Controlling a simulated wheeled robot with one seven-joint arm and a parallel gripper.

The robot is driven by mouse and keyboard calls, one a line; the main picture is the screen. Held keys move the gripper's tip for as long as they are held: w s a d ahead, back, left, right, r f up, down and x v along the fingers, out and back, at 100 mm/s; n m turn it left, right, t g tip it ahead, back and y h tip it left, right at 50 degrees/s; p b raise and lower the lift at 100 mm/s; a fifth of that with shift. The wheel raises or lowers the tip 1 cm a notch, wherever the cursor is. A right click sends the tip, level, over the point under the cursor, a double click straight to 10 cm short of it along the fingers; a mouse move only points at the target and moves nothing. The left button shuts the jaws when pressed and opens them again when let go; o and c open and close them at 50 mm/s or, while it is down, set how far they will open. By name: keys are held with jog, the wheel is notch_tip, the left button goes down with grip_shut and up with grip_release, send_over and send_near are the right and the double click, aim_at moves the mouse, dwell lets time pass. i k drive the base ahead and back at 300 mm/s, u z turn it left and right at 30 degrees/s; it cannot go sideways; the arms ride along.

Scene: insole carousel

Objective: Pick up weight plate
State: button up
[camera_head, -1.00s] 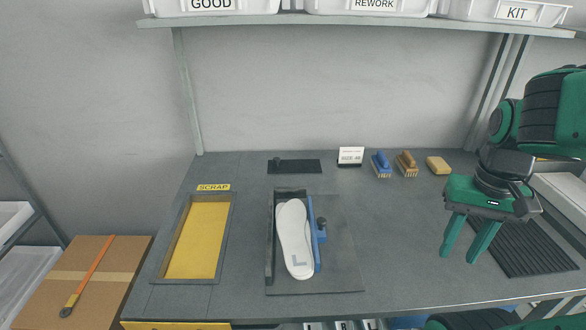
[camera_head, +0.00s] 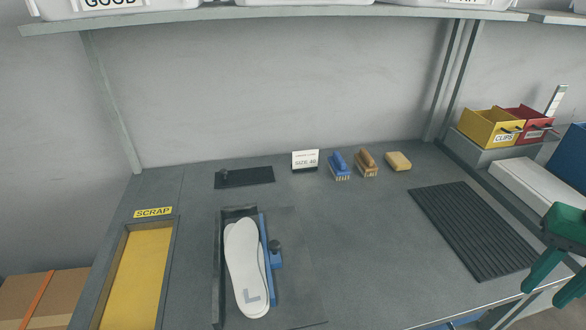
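A flat dark plate (camera_head: 250,177) with a small black knob at its left end lies at the back of the grey bench; it may be the weight plate, but no label shows on it. My gripper (camera_head: 543,297) is at the right edge of the view, beyond the ribbed black mat and far from the dark plate. Its two green fingers are apart with nothing visible between them. Part of the gripper is cut off by the picture edge.
A white insole (camera_head: 246,270) marked L lies in a fixture with a blue side clamp (camera_head: 275,256). A yellow SCRAP tray (camera_head: 134,275) is at left. Brushes (camera_head: 339,164) and a sponge (camera_head: 398,161) stand at the back. The ribbed mat (camera_head: 472,230) is bare.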

aim_at(225, 178)
jog(key=z, duration=1.8)
jog(key=k, duration=2.7)
jog(key=u, duration=1.25)
jog(key=i, duration=1)
jog(key=z, duration=0.05)
